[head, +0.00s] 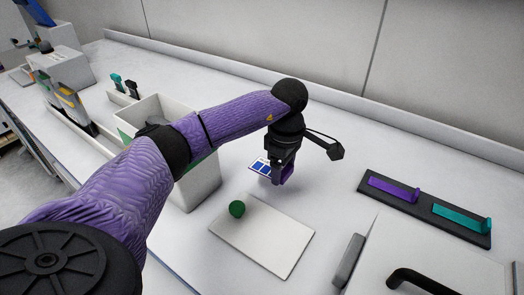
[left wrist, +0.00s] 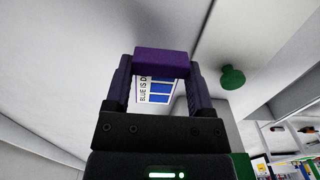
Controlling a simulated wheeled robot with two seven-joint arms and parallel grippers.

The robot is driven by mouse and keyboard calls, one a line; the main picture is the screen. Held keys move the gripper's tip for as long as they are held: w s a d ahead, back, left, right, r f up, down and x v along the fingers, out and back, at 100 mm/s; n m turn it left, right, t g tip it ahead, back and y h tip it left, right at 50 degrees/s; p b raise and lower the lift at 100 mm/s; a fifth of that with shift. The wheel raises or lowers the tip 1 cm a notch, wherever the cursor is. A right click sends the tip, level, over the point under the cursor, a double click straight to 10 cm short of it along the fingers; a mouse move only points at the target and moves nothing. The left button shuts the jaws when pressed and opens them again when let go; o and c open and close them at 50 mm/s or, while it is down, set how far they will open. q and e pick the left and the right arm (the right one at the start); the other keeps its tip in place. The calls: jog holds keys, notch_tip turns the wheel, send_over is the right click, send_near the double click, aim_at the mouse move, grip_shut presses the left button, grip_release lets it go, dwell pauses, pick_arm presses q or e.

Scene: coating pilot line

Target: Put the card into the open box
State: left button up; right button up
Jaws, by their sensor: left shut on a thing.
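My left gripper (head: 283,174) points down over the middle of the table. It is shut on a purple block (left wrist: 163,62), which spans the gap between the fingertips in the left wrist view. A white card with blue panels (head: 260,166) shows just left of the fingertips. In the left wrist view the card (left wrist: 158,94) shows between the fingers, partly hidden, with lettering beginning "BLUE IS D". I cannot tell whether block and card are joined. An open pale box (head: 203,183) stands left of the gripper, partly hidden by my arm. My right gripper is out of view.
A pale flat panel (head: 268,245) with a green knob (head: 237,208) lies in front of the gripper. A dark rack (head: 424,210) holds purple and teal pieces at right. A pale case with a black handle (head: 420,280) stands front right. Bare table lies behind the gripper.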

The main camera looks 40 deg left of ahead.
aim_at(281, 192)
pick_arm(q)
notch_tip(281, 192, down, 6)
jog(key=shift+r+b, duration=0.25)
jog(key=shift+b, duration=0.3)
jog(key=shift+r, duration=0.15)
